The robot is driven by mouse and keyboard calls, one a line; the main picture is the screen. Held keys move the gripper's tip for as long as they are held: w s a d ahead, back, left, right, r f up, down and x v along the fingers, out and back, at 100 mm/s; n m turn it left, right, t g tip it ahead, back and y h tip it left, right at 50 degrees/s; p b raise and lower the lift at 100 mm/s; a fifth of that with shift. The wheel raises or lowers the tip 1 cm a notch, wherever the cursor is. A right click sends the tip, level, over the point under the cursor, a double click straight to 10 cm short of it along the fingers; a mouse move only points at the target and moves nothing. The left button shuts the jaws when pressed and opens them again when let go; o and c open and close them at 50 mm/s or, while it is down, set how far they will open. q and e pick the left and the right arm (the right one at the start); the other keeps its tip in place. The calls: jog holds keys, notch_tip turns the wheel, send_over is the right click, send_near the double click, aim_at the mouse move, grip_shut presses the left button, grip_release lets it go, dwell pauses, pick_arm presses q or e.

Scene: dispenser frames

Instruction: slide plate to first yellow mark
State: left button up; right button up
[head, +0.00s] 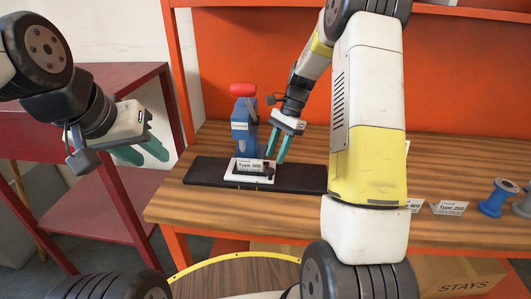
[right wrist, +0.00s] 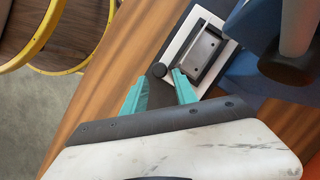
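A white plate (head: 234,177) with a "Type 300" label sits on a long black base (head: 205,172) on the wooden bench. It also shows in the right wrist view (right wrist: 177,43), with a grey metal block and a round black knob (right wrist: 159,70) at its edge. My right gripper (head: 279,160) is just right of and above the plate. Its teal fingers (right wrist: 159,82) are apart, with the knob just beyond and between the tips. No yellow mark can be made out clearly. My left gripper (head: 146,154) is open and empty, left of the bench.
A blue press (head: 244,140) with a red handle (head: 242,90) stands directly behind the plate. Blue spools (head: 497,198) and a "Type 200" card (head: 449,208) are at the bench's right. A dark red table (head: 85,75) is at left. My right arm hides the bench's middle.

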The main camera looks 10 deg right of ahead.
jog(key=shift+v, duration=1.45)
jog(key=s+r+n+t, duration=0.25)
jog(key=s+r, duration=0.25)
jog(key=r, duration=0.3)
jog(key=s+a+r+n+t, duration=0.1)
jog(key=s+r+n+t, duration=0.2)
jog(key=s, duration=0.6)
jog(key=s+a+r+n+t+h, duration=0.1)
jog(key=s+r+n+t, duration=0.2)
jog(key=s, duration=0.7)
notch_tip(320, 180, up, 2)
jog(key=n, duration=0.4)
jog(key=shift+s+r+h, duration=0.2)
jog(key=shift+s+h, duration=0.05)
jog(key=shift+h, duration=0.05)
